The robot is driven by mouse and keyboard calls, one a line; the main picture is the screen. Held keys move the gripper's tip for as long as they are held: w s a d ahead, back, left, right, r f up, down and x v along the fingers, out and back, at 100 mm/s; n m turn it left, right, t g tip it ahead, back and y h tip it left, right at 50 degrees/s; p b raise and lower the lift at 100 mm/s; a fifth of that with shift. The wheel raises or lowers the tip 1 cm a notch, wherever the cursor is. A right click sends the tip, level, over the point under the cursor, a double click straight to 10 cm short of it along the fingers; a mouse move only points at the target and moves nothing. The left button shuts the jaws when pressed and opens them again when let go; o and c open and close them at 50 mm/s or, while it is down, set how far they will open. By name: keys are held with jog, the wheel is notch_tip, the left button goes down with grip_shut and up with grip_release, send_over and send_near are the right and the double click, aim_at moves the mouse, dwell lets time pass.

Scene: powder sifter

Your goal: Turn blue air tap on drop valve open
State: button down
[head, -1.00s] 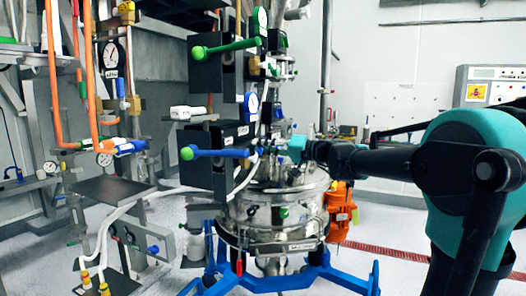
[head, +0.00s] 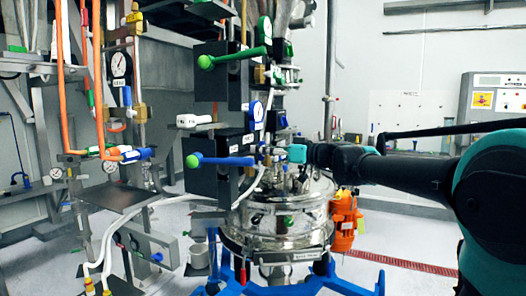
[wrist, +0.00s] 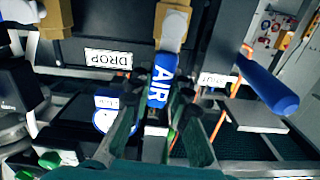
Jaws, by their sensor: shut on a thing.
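The blue air tap (wrist: 164,82), its handle lettered AIR, points down from a white and brass fitting in the wrist view. A white DROP label (wrist: 112,58) is on the dark box to its left. My gripper (wrist: 160,104) has its two dark fingers on either side of the blue handle's lower part, shut on it. In the head view my gripper (head: 276,153) is at the right side of the black drop valve box (head: 232,150). The tap is mostly hidden there.
A long blue lever with a green ball (head: 222,160) sticks out left of the box; it also shows in the wrist view (wrist: 258,82). A green lever (head: 232,57) is above it. A steel vessel (head: 280,222) on a blue frame stands below.

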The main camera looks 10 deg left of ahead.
jog(key=shift+s+n, duration=0.3)
jog(key=shift+n, duration=0.2)
jog(key=shift+a, duration=0.1)
jog(key=c, duration=1.4)
grip_release()
jog(key=v, duration=1.2)
